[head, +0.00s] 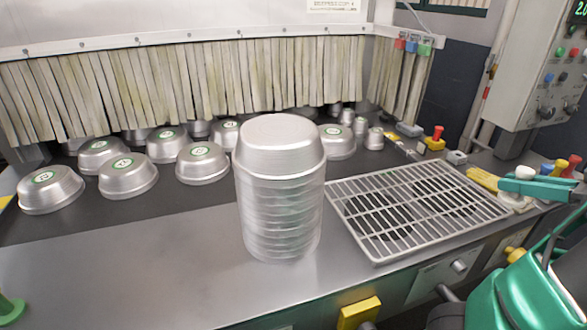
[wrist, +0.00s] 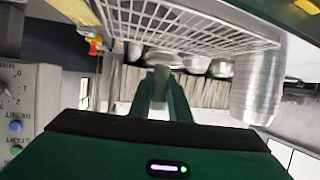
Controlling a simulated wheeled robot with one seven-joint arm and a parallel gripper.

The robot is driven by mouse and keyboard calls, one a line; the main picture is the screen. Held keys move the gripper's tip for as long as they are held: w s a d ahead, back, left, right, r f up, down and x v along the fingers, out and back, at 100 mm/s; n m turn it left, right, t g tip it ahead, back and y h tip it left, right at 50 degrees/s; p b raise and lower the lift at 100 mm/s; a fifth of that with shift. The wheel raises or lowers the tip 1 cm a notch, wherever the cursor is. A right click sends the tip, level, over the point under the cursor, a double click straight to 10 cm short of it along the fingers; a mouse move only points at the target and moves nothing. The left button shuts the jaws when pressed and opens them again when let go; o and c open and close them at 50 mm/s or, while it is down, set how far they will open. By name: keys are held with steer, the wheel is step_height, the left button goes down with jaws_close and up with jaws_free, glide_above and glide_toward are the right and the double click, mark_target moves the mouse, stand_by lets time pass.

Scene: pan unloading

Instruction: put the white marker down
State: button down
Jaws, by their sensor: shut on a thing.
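My gripper (head: 522,186) is at the right of the head view, its green fingers near the right end of the wire rack. It is shut on the white marker (head: 525,172), whose pale rounded end shows just above the fingers. The rest of the marker is hidden by the fingers. I cannot tell whether its lower end touches anything.
A wire rack (head: 372,222) lies left of my gripper. A tall stack of metal pans (head: 280,205) stands left of it. Several pans (head: 128,177) sit before the strip curtain (head: 180,85). The front-left counter (head: 120,275) is clear.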

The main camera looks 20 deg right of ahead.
steer(key=shift+w, duration=0.1)
steer(key=w+a+n+g+y, duration=0.1)
steer(key=w+a+n+y, duration=0.15)
steer(key=w, duration=0.65)
steer(key=w+a+n+g+y, duration=0.15)
steer(key=w+a, duration=0.25)
steer(key=w, duration=0.6)
steer(key=w+a+f+n+g+y, duration=0.2)
steer(key=w+a+n+g+y, duration=0.15)
steer(key=w+a, duration=1.1)
steer(key=n+g+y, duration=0.3)
steer(key=n+g, duration=0.2)
steer(key=n, duration=0.1)
glide_above(184, 203)
steer(key=f, duration=0.2)
step_height(184, 203, down, 9)
steer(key=shift+f, duration=0.1)
